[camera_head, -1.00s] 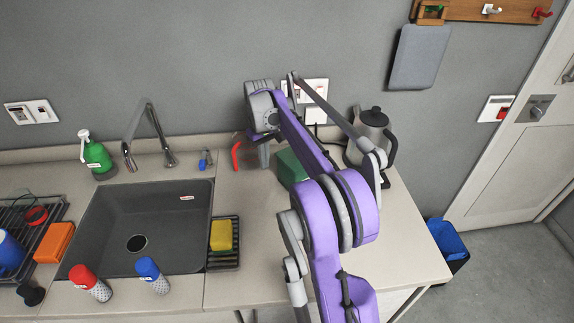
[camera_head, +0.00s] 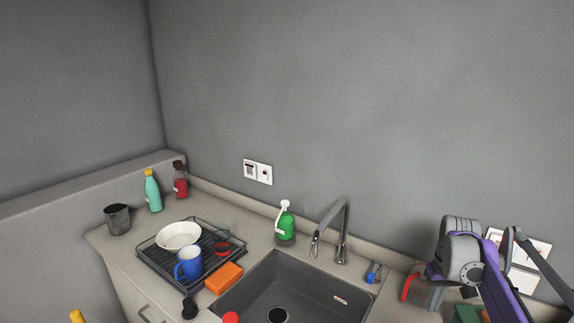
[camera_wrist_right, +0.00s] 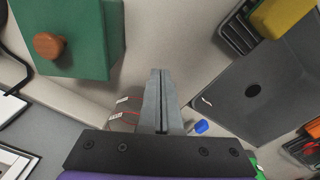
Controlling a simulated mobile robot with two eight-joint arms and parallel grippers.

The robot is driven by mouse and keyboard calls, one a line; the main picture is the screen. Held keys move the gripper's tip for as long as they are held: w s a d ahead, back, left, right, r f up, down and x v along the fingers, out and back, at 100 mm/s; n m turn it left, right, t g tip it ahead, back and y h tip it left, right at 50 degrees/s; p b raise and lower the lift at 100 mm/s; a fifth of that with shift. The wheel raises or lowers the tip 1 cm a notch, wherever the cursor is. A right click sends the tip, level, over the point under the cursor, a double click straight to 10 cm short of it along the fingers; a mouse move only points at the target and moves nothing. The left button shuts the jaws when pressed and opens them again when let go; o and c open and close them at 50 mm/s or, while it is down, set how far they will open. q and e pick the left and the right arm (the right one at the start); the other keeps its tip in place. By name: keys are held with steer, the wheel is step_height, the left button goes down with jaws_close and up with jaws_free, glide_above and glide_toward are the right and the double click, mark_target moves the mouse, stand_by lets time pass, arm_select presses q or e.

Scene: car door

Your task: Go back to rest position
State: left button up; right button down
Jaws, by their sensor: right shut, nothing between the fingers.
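My right arm shows at the right edge of the head view, with its grey wrist (camera_head: 462,260) above the counter near the wall sockets. Its fingertips do not show clearly there. In the right wrist view my right gripper (camera_wrist_right: 160,75) has its two fingers together, with nothing between them. It hangs above the counter, between a green box with a brown knob (camera_wrist_right: 82,60) and the sink (camera_wrist_right: 252,92). My left gripper is in neither view.
The wall runs behind.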

steer(key=s+a+t, duration=0.2)
steer(key=s+a, duration=0.6)
steer(key=a, duration=0.6)
steer(key=s+a+f+t, duration=0.1)
steer(key=s+a+f, duration=0.1)
steer(key=s+a, duration=0.1)
steer(key=s+a+f+n+t, duration=0.1)
steer(key=s+a+f, duration=0.2)
steer(key=s, duration=0.2)
steer(key=s+a+f+t, duration=0.1)
steer(key=s+a+f, duration=0.1)
steer(key=s+a, duration=0.1)
steer(key=shift+s+a+f+n, duration=0.1)
steer(key=shift+s+a+n, duration=0.1)
steer(key=shift+s, duration=0.2)
steer(key=shift+s+a+f+n, duration=0.1)
steer(key=shift+s+a+n, duration=0.1)
steer(key=shift+s, duration=0.2)
steer(key=shift+s+a+f, duration=0.15)
steer(key=shift+s+f, duration=0.1)
steer(key=shift+f, duration=0.1)
